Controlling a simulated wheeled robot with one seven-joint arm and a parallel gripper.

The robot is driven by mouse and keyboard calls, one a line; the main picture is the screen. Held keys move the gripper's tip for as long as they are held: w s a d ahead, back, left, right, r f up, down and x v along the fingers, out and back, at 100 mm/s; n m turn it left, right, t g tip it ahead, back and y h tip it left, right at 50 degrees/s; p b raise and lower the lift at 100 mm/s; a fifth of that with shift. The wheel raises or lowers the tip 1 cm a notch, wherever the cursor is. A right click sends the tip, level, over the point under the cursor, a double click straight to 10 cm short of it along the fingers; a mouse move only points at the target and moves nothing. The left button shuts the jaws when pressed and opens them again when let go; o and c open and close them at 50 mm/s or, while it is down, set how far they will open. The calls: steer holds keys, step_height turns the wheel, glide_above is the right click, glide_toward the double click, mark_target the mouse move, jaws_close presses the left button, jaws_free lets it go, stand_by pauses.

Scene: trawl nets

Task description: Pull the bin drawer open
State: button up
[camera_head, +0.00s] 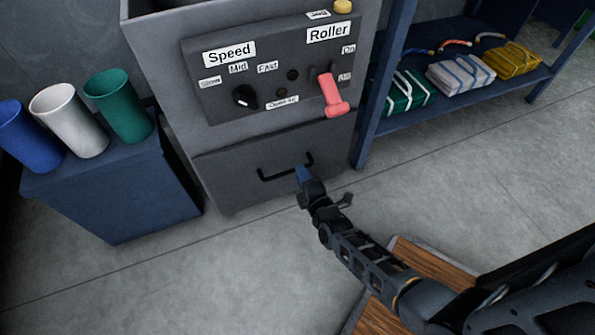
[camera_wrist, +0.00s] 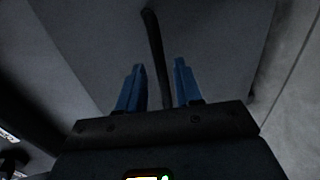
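The bin drawer (camera_head: 225,180) is the dark grey front at the bottom of the grey machine, and it looks shut, flush with the body. Its black bar handle (camera_head: 275,177) is on the upper part of the front. My gripper (camera_head: 302,172) is at the right part of the handle. In the wrist view its two blue fingers (camera_wrist: 159,68) stand apart, one on each side of the dark handle bar (camera_wrist: 153,40). The bar shows between the fingers with gaps on both sides. I cannot tell how deep it sits between them.
Left of the machine is a blue cabinet (camera_head: 120,195) with blue, white and green cups on top. A control panel (camera_head: 210,95) with a knob and a red lever (camera_head: 331,92) is above the drawer. A blue shelf (camera_head: 440,108) stands right.

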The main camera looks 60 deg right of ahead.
steer(key=shift+b+x, duration=0.6)
steer(key=shift+x, duration=1.4)
steer(key=shift+c, duration=0.3)
jaws_close()
